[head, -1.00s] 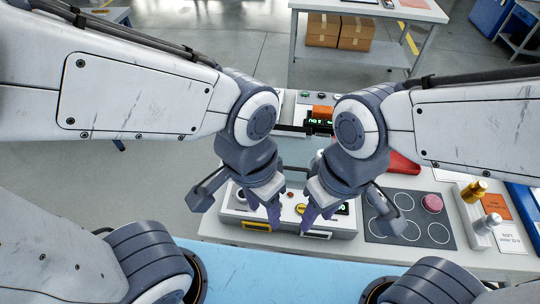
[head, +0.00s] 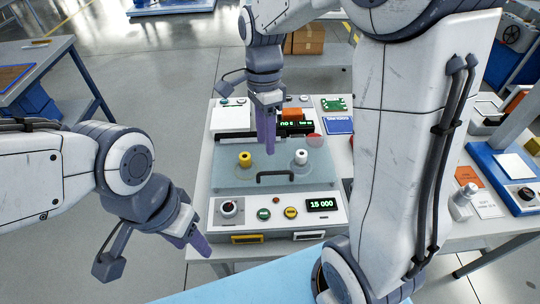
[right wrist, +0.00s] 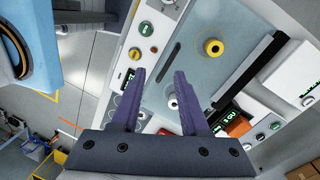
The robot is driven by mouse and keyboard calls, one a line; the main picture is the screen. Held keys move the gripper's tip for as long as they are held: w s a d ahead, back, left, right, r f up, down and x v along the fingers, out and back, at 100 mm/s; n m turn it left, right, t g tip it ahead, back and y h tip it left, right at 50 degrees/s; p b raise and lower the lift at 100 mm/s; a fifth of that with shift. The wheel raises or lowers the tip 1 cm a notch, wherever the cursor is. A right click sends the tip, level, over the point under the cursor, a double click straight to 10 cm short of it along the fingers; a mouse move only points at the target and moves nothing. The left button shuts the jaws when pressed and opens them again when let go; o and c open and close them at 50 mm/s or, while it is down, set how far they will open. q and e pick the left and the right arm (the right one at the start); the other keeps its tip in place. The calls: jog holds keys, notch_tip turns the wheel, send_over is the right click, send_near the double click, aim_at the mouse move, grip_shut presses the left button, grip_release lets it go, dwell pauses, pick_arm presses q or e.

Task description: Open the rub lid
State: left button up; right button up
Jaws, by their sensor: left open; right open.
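The rub lid (head: 230,172) is a clear, bluish panel lying flat on the grey machine, with a black handle (head: 289,173) at its front edge. A yellow knob (head: 245,159) and a white knob (head: 300,157) show in its area; they also appear in the right wrist view, yellow (right wrist: 213,47) and white (right wrist: 172,103). My right gripper (head: 266,150) points down above the lid's rear part, behind the handle; its fingers (right wrist: 160,76) are apart and empty in the right wrist view. My left gripper (head: 201,246) is open, at the machine's front left corner, apart from the handle.
The front panel holds a dial (head: 229,208), green and yellow buttons and a display (head: 321,204) reading 15 000. An orange block (head: 292,114) and another display sit behind the lid. A blue stand (head: 505,170) is at the right.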

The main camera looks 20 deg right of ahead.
jog(key=d+f+m, duration=0.1)
jog(key=f, duration=0.2)
jog(key=d+f+m, duration=0.1)
jog(key=f+m, duration=0.1)
jog(key=f, duration=0.2)
jog(key=d+f+m, duration=0.1)
jog(key=f, duration=0.3)
jog(key=shift+w, duration=0.15)
grip_shut()
dwell(1.3)
